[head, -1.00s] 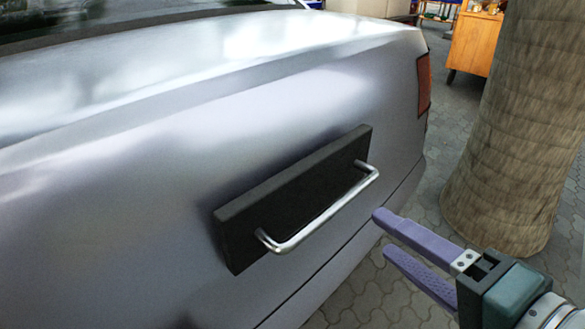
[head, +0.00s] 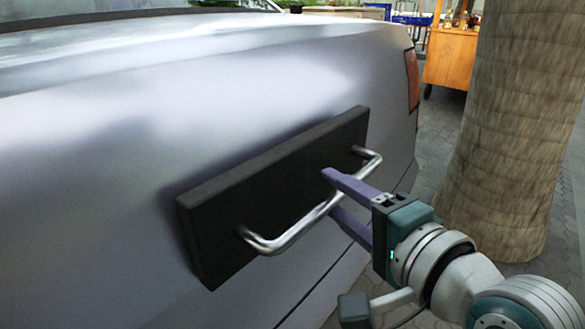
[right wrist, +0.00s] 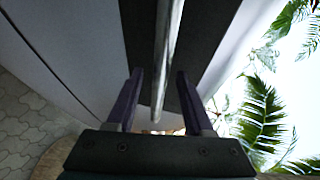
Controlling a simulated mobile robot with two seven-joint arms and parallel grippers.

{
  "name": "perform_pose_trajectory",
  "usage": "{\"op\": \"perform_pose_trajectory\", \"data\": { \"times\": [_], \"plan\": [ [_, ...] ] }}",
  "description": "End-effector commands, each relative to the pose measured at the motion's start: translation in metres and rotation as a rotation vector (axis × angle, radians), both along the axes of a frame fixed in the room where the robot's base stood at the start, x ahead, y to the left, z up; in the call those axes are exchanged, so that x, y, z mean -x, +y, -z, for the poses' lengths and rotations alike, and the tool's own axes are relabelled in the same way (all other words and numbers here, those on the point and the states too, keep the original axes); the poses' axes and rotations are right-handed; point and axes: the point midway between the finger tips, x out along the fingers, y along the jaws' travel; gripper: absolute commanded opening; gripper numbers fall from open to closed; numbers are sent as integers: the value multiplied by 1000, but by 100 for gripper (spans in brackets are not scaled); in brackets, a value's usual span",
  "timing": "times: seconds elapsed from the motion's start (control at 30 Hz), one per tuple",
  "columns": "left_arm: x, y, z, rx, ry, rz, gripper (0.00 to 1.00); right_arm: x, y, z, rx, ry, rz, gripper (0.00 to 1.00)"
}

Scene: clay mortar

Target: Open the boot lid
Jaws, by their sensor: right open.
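The boot lid (head: 130,140) is the grey, shiny rear panel of a car and looks closed. A black plate (head: 210,208) on it carries a silver bar handle (head: 285,240). My right gripper (head: 328,192) is open at the right half of the handle, one purple finger above the bar and one below. In the right wrist view the handle bar (right wrist: 165,60) runs between the two fingers (right wrist: 155,90), with a gap on either side. The black plate (right wrist: 205,45) lies behind it. My left gripper is not in view.
A thick tree trunk (head: 505,130) stands right of the car, close to my right arm. A wooden cabinet (head: 450,58) is farther back. Paved ground (head: 437,150) shows between the car and the trunk.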

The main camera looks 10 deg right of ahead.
Motion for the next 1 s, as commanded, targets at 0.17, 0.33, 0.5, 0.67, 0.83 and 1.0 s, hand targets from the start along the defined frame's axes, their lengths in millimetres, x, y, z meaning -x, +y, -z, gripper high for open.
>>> {"op": "perform_pose_trajectory", "data": {
  "times": [0.17,0.33,0.5,0.67,0.83,1.0],
  "plan": [
    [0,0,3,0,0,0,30,-7,2,2,0,1,-1,52],
    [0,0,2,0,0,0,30,-7,2,1,1,2,-1,52],
    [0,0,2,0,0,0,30,-7,2,1,1,1,0,36],
    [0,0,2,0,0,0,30,-7,2,1,1,1,0,18],
    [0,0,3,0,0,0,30,-7,2,1,1,1,0,0],
    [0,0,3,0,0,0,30,-7,2,1,1,1,0,0]
  ]
}}
